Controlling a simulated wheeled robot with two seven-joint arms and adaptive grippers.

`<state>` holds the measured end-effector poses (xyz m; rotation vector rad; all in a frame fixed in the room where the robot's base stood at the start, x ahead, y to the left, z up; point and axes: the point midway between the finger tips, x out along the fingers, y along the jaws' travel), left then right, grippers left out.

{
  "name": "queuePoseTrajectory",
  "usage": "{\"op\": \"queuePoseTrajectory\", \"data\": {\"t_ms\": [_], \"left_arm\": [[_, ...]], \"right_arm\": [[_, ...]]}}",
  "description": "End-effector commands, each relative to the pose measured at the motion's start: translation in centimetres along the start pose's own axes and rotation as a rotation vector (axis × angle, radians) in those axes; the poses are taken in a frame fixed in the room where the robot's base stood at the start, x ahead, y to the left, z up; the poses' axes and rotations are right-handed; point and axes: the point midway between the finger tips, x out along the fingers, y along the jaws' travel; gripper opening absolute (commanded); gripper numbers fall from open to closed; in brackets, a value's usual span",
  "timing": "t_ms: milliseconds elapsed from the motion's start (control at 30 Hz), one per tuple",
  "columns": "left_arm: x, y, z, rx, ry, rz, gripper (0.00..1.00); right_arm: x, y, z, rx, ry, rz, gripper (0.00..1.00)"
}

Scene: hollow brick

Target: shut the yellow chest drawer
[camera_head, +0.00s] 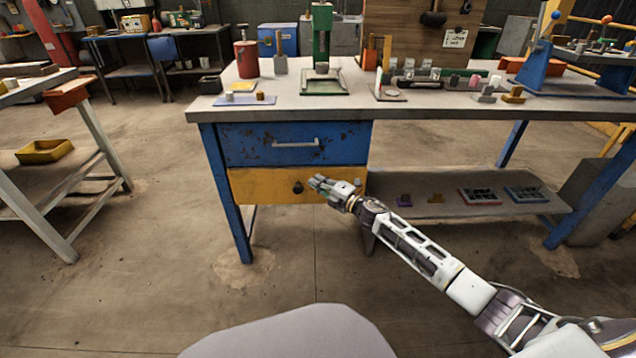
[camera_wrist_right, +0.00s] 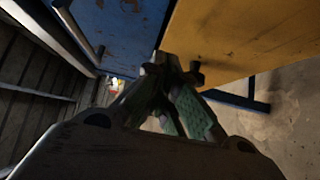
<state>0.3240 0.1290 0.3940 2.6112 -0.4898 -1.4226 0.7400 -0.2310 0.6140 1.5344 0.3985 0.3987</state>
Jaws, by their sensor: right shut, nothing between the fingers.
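The yellow drawer (camera_head: 260,184) is the lower drawer under the workbench in the head view, with a dark round knob (camera_head: 297,188) on its front. I cannot tell whether its front stands out from the bench frame. My right gripper (camera_head: 318,181) is shut and empty, in front of the drawer just right of the knob. In the right wrist view, the yellow front (camera_wrist_right: 245,45) fills the upper right, and the knob (camera_wrist_right: 195,72) is beside the fingertips (camera_wrist_right: 165,62). Contact cannot be made out. My left gripper is out of view.
The blue drawer (camera_head: 250,145) with a grey bar handle is directly above. The bench top (camera_head: 225,107) holds tools and small parts. A lower shelf (camera_head: 400,186) with small trays is to the right. The floor in front is clear.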

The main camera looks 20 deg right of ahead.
Motion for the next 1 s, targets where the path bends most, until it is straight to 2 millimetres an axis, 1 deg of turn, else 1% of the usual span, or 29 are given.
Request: {"op": "queuePoseTrajectory", "data": {"t_ms": [200, 600, 667, 1000], "left_arm": [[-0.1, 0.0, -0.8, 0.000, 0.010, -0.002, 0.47], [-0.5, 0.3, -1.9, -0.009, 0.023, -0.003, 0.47], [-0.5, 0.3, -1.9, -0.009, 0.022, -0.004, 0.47], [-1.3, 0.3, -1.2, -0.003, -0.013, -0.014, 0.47]], "right_arm": [[-0.1, 0.0, -0.1, 0.001, 0.001, 0.000, 0.00], [-1.6, 0.0, -0.1, 0.000, 0.001, -0.001, 0.00], [-1.9, 0.0, -0.1, -0.001, 0.001, 0.000, 0.00], [-4.3, 0.0, -0.1, 0.001, 0.002, -0.001, 0.00]]}}
